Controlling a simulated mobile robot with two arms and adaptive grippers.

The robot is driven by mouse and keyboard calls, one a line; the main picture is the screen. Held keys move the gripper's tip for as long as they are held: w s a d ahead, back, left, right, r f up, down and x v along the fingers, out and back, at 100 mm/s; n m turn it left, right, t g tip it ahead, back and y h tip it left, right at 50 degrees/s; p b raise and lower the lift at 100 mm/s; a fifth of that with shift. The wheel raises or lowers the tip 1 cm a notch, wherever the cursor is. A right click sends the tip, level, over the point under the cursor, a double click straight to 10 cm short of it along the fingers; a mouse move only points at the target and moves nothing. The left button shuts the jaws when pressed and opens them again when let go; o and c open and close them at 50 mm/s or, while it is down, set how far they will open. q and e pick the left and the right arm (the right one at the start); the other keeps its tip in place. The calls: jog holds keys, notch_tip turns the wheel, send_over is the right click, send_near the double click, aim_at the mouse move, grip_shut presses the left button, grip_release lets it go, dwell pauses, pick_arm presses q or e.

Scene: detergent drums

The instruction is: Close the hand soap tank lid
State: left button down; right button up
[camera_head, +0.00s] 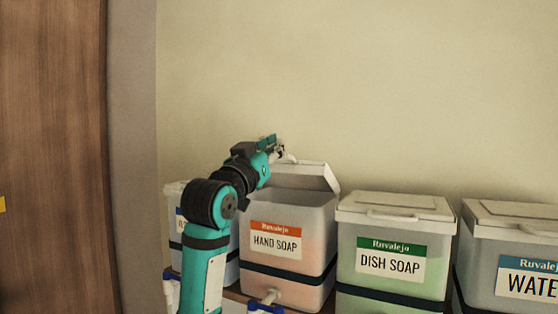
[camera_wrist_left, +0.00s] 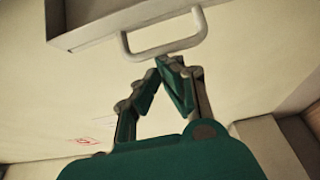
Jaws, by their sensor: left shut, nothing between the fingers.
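The hand soap tank (camera_head: 287,222) is a translucent bin with an orange label, left of the middle in the head view. Its pale lid (camera_head: 315,177) stands raised and tilted at the back of the tank, so the top is open. My left gripper (camera_head: 270,143) is above the tank at the lid's upper left side. Its fingers are shut and empty. In the left wrist view, the white loop handle (camera_wrist_left: 165,45) is just beyond the closed fingertips (camera_wrist_left: 170,62); I cannot tell whether they touch. My left arm hides part of the tank's left side.
The dish soap tank (camera_head: 393,243) and the water tank (camera_head: 512,250) stand to the right with lids down. Another tank (camera_head: 175,213) is at the left, partly behind my arm. The wall is close behind. A wooden door (camera_head: 50,150) is at far left.

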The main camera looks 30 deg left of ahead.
pick_arm(q)
jog(key=s+f+t+b, duration=0.1)
jog(key=f+b, duration=0.2)
jog(key=f, duration=0.1)
jog(key=s+f+t+b, duration=0.1)
jog(key=f+b, duration=0.2)
jog(key=s+f+t+b, duration=0.1)
jog(key=f+b, duration=0.2)
jog(key=f, duration=0.1)
jog(key=shift+d+f, duration=0.15)
jog(key=shift+f, duration=0.15)
pick_arm(e)
notch_tip(320, 180, down, 11)
jog(key=shift+f, duration=0.2)
pick_arm(q)
jog(key=shift+f, duration=0.1)
pick_arm(e)
jog(key=shift+d, duration=0.15)
